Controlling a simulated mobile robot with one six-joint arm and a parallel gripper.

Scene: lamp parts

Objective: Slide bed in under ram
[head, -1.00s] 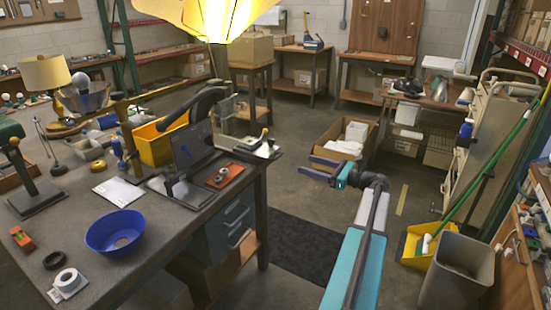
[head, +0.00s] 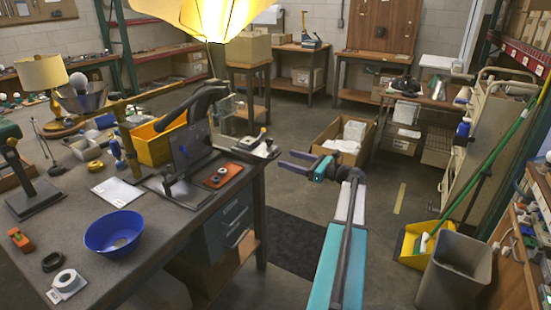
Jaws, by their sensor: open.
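A press-like device with a dark upright plate (head: 190,147) and a thick black curved arm (head: 207,99) stands near the right edge of the workbench (head: 150,232). An orange-red flat piece with a round dark part on it (head: 222,175) lies in front of it, near the bench edge. I cannot tell for sure which part is the bed, and the ram is not clearly visible. My gripper (head: 287,159) has two purple fingers, spread apart and empty. It is over the floor, right of the bench corner and apart from the device and the orange-red piece.
A blue bowl (head: 113,233) and white paper (head: 117,192) lie further left. A cardboard box (head: 345,141) stands on the floor behind my gripper. The floor right of the bench is mostly clear.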

